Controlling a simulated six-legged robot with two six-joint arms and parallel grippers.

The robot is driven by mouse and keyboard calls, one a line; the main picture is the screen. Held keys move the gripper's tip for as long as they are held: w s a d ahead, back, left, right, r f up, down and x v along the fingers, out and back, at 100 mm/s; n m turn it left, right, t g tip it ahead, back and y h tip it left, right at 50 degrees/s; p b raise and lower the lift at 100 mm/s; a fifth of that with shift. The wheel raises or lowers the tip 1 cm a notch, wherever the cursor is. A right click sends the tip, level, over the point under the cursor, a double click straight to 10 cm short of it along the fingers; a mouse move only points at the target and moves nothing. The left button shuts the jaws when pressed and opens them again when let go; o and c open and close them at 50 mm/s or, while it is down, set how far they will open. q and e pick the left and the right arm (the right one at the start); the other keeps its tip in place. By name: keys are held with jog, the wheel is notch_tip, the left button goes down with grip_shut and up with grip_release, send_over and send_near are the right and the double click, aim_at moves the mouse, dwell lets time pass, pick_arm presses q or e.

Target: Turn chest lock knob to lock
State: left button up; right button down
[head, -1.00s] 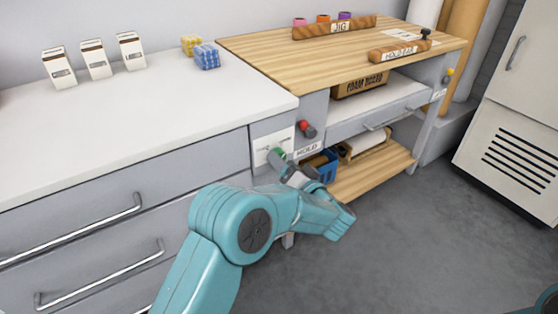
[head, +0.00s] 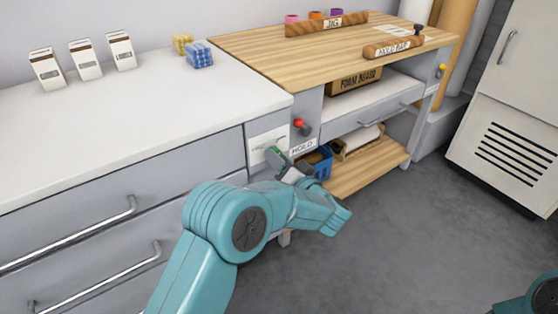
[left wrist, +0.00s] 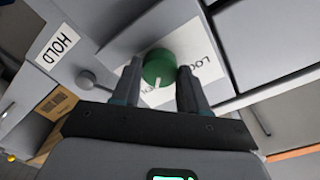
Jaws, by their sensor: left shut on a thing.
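The green lock knob (left wrist: 159,68) sits on a white plate lettered "LOC…" (left wrist: 202,55), the rest of the word hidden. A pale pointer mark on the knob faces the gripper's palm, a little to the left. My left gripper (left wrist: 158,88) has a finger on each side of the knob and is shut on it. In the head view, my left gripper (head: 284,162) reaches the white plate (head: 262,146) at the right end of the drawer chest (head: 100,190). The knob is mostly hidden there. My right gripper is out of view.
A red knob (head: 298,123) sits above a HOLD label (head: 303,147), right of the plate. A wooden-topped bench (head: 290,55) with a blue bin (head: 320,163) below stands to the right. Small boxes (head: 84,58) stand on the white top. The floor (head: 420,240) is clear.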

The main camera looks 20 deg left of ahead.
pick_arm(q)
jog(key=shift+w+n+y+b, duration=0.15)
jog(key=shift+n+b, duration=1.35)
jog(key=shift+n, duration=3.1)
jog(key=shift+s+n+y+b, duration=0.15)
jog(key=shift+n+b, duration=1.3)
jog(key=shift+n, duration=3.15)
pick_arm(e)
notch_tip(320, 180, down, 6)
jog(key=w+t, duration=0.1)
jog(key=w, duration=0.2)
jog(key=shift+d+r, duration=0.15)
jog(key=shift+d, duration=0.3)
pick_arm(q)
jog(key=shift+w, duration=0.1)
jog(key=o, duration=1.1)
jog(key=shift+a, duration=0.1)
jog(key=shift+c, duration=0.2)
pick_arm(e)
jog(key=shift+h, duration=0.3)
pick_arm(q)
jog(key=shift+f, duration=0.1)
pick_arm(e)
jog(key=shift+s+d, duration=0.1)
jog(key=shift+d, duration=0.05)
